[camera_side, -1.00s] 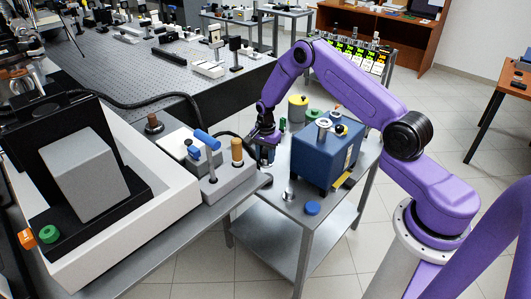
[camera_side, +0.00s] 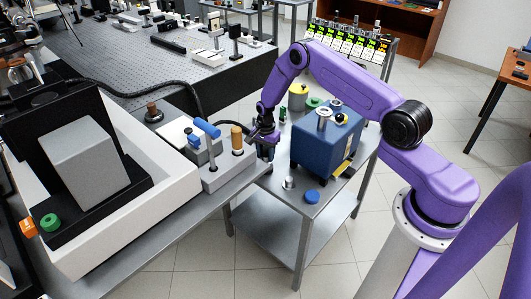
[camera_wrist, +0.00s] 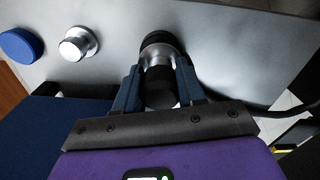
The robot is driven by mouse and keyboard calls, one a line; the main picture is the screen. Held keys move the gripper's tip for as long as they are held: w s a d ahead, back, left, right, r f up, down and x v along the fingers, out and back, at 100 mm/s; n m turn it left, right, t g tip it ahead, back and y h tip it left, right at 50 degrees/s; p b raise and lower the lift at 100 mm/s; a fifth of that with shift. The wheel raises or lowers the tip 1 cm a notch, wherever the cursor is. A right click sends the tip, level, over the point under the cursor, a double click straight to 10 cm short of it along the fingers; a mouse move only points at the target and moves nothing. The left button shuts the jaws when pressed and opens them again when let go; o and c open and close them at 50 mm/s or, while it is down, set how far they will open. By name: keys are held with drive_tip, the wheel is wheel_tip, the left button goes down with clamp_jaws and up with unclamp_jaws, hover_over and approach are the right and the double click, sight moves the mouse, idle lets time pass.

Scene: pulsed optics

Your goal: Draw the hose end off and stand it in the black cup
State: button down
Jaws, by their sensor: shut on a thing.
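My gripper (camera_wrist: 158,88) is shut on the hose end (camera_wrist: 158,62), a piece with a silver collar and a black near end, between two dark blue fingers. A black round rim (camera_wrist: 160,39) shows right beyond the collar and looks like the black cup. I cannot tell whether the hose end stands inside it or just above it. In the side view, my gripper (camera_side: 266,140) points down at the left edge of the cart, and its fingers hide the hose end and cup. The black hose (camera_side: 150,99) arches from the black housing and passes behind the small grey blocks.
On the cart (camera_side: 275,192) stand a blue box (camera_side: 326,150), a silver knob (camera_side: 288,183) and a blue cap (camera_side: 312,197). The grey block with an orange-brown post (camera_side: 236,137) is close left of my gripper. The cart's front strip is mostly clear.

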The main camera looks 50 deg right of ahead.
drive_tip(key=shift+f, duration=1)
idle(0.4)
drive_tip(key=shift+f, duration=0.2)
drive_tip(key=c, duration=0.6)
unclamp_jaws()
wheel_tip(320, 180, up, 22)
drive_tip(key=shift+f, duration=0.25)
